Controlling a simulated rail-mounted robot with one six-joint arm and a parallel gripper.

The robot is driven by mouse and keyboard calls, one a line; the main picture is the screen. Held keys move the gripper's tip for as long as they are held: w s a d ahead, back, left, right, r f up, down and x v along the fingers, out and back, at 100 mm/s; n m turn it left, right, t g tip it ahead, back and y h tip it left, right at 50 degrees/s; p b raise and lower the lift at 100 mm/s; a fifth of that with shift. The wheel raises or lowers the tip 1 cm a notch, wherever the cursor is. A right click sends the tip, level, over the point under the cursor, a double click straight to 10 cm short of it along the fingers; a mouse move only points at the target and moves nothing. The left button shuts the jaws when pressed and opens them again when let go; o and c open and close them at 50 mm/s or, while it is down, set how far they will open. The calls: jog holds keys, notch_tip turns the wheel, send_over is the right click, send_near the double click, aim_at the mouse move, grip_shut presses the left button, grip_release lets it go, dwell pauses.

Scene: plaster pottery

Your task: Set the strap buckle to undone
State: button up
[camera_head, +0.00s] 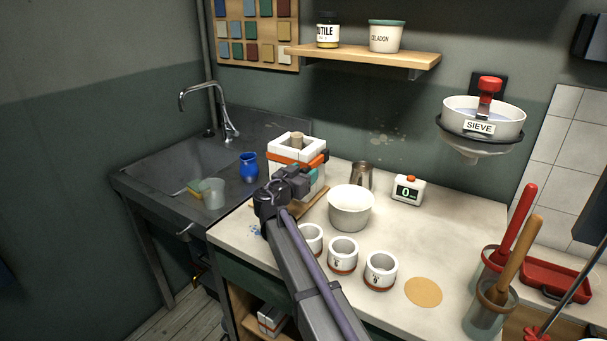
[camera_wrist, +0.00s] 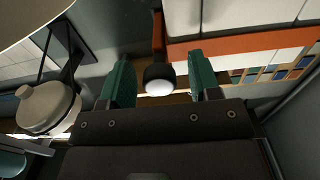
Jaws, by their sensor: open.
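The white plaster mould (camera_head: 290,148) stands on a wooden board at the back left of the counter, bound by an orange strap (camera_head: 286,158). In the wrist view the strap (camera_wrist: 240,42) crosses the mould's white blocks. An orange lever (camera_wrist: 158,30) with a dark, pale-ended knob (camera_wrist: 158,78) shows beside the strap; it looks like the buckle's lever. My gripper (camera_wrist: 161,62) is open, with one teal finger on each side of the knob and visible gaps between. In the head view my gripper (camera_head: 295,182) is in front of the mould and partly hides it. The buckle's state is unclear.
A white bowl (camera_head: 351,208), a metal cup (camera_head: 361,176) and a scale-like display (camera_head: 408,191) stand right of the mould. Several small white pots line the counter's front. A sink (camera_head: 180,160) with a blue jug (camera_head: 249,166) is left; a sieve (camera_head: 484,118) hangs right.

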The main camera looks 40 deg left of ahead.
grip_shut()
dwell(0.5)
